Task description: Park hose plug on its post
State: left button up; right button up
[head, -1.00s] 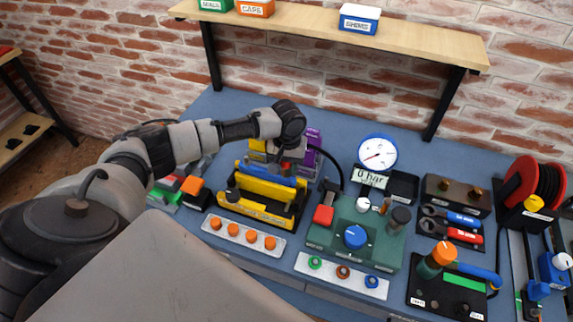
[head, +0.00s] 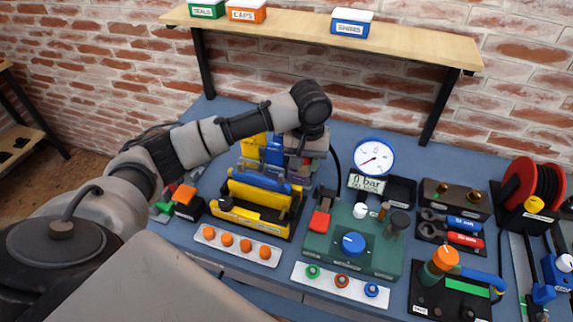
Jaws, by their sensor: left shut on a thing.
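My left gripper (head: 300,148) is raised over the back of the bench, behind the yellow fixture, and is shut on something. A black hose (head: 337,168) rises from the back of the green block (head: 338,241) to the gripper, so the held thing looks like the hose plug; the plug itself is hidden by my wrist. The green block carries a blue knob (head: 353,243), a white knob, a small brass peg (head: 383,211) and a dark grey cylinder (head: 398,221). I cannot tell which part is the parking post. My right gripper is not in view.
The yellow fixture (head: 247,219) stands just in front of the gripper. A gauge (head: 374,156) reading 0 bar and a black tray (head: 400,189) stand behind the green block. Orange-capped parts (head: 244,246) and a hose reel (head: 530,189) flank the area.

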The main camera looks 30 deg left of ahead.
pick_arm(q)
jog(key=d+r, duration=0.2)
jog(key=d, duration=0.2)
jog(key=shift+s+d+r+b, duration=0.2)
jog(key=shift+r+b, duration=0.1)
jog(key=shift+r, duration=0.1)
jog(key=shift+w+f, duration=0.1)
jog(key=w+a+f+b, duration=0.1)
jog(key=w+f+b, duration=0.1)
jog(key=w+f, duration=0.1)
jog(key=w+a+f+b, duration=0.1)
jog(key=w+f+b, duration=0.2)
jog(key=w+f, duration=0.1)
jog(key=w+a+f+b, duration=0.1)
jog(key=w+f+b, duration=0.1)
jog(key=w+f, duration=0.2)
jog(key=shift+w+a+f, duration=0.1)
jog(key=shift+a+f, duration=0.1)
jog(key=shift+f, duration=0.9)
notch_tip(320, 180, down, 4)
jog(key=shift+r, duration=0.25)
jog(key=shift+f, duration=0.5)
jog(key=shift+a, duration=0.1)
jog(key=shift+f, duration=0.3)
jog(key=shift+f+b, duration=0.5)
jog(key=shift+f, duration=0.45)
